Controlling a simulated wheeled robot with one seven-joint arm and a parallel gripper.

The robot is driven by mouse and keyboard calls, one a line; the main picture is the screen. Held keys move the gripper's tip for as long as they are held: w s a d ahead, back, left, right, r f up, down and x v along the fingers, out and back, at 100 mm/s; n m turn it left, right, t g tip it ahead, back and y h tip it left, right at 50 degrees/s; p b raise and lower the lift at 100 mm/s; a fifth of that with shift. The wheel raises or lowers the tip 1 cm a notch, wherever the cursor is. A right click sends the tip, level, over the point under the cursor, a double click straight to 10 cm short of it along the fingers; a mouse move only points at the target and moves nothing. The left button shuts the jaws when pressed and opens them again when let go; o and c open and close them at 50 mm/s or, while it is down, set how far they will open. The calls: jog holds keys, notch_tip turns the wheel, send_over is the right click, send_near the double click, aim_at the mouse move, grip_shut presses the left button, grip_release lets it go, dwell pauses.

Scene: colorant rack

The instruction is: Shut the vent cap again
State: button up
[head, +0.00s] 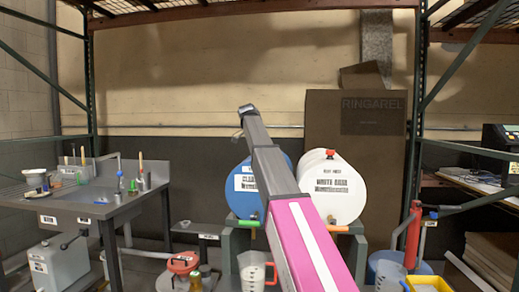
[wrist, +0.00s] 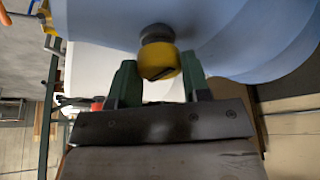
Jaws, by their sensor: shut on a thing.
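The vent cap (wrist: 158,64) is yellow, with a dark slot, and sits between the fingers of my gripper (wrist: 160,84) in the wrist view. My gripper is shut on it. A dark round collar (wrist: 156,34) lies between the cap and the blue drum (wrist: 235,40); I cannot tell how far the cap is screwed down or seated. In the head view the blue drum (head: 240,190) lies on its side behind my arm, which hides part of it. The cap and my gripper cannot be made out in the head view.
A white drum (head: 345,190) with a red cap (head: 331,154) lies to the right of the blue one. A grey workbench (head: 95,212) with small tools stands at left. A clear jug (head: 252,268) stands below the drums. Green rack posts (head: 417,130) flank the area.

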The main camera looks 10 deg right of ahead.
jog(key=o, duration=0.9)
jog(key=shift+r, duration=0.1)
jog(key=v, duration=1)
jog(key=shift+r, duration=0.3)
jog(key=shift+s, duration=0.1)
